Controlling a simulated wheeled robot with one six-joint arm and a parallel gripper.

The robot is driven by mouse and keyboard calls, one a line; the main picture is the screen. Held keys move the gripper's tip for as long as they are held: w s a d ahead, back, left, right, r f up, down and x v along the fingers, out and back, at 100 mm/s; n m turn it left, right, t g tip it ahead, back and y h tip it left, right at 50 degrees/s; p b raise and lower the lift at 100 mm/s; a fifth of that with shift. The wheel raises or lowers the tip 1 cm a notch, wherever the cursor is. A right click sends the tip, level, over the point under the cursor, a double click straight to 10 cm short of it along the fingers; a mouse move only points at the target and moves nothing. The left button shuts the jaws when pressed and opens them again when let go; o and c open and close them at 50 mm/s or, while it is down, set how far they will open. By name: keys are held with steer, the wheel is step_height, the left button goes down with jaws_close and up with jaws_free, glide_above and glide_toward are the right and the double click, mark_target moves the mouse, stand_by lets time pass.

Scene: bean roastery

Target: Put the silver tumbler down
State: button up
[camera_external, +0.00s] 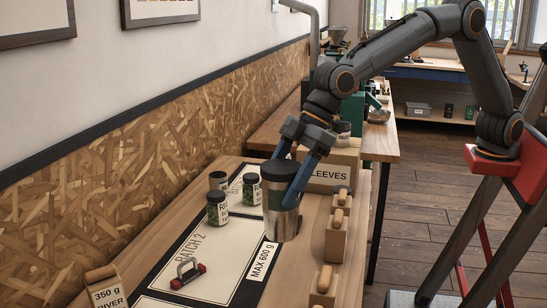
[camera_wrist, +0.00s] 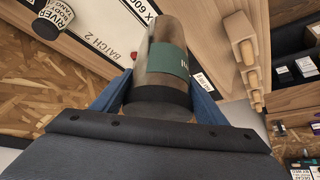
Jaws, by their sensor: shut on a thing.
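The silver tumbler (camera_external: 281,217) has a dark lid and a green band, and it is upright in the external view. My gripper (camera_external: 287,178) is shut on it near the top, with a blue finger on each side. In the wrist view the tumbler (camera_wrist: 167,60) lies between the blue fingers of my gripper (camera_wrist: 160,98). It is over the right edge of the white Batch 2 mat (camera_external: 187,247), by the "MAX 600 g" label (camera_external: 262,261). Whether its base touches the table cannot be told.
Several labelled jars (camera_external: 217,208) stand on the mats left of the tumbler. A red-ended handle weight (camera_external: 187,273) sits on Batch 2. Wooden blocks with knobs (camera_external: 337,238) line the table's right side. A "SLEEVES" box (camera_external: 331,172) stands behind. The middle of Batch 2 is bare.

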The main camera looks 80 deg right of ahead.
steer(key=d, duration=0.8)
step_height(320, 180, down, 10)
steer(key=p, duration=0.2)
steer(key=shift+w, duration=0.4)
steer(key=shift+f, duration=0.1)
steer(key=o, duration=1.6)
steer(key=shift+f, duration=0.1)
steer(key=b+v, duration=0.2)
steer(key=v, duration=1)
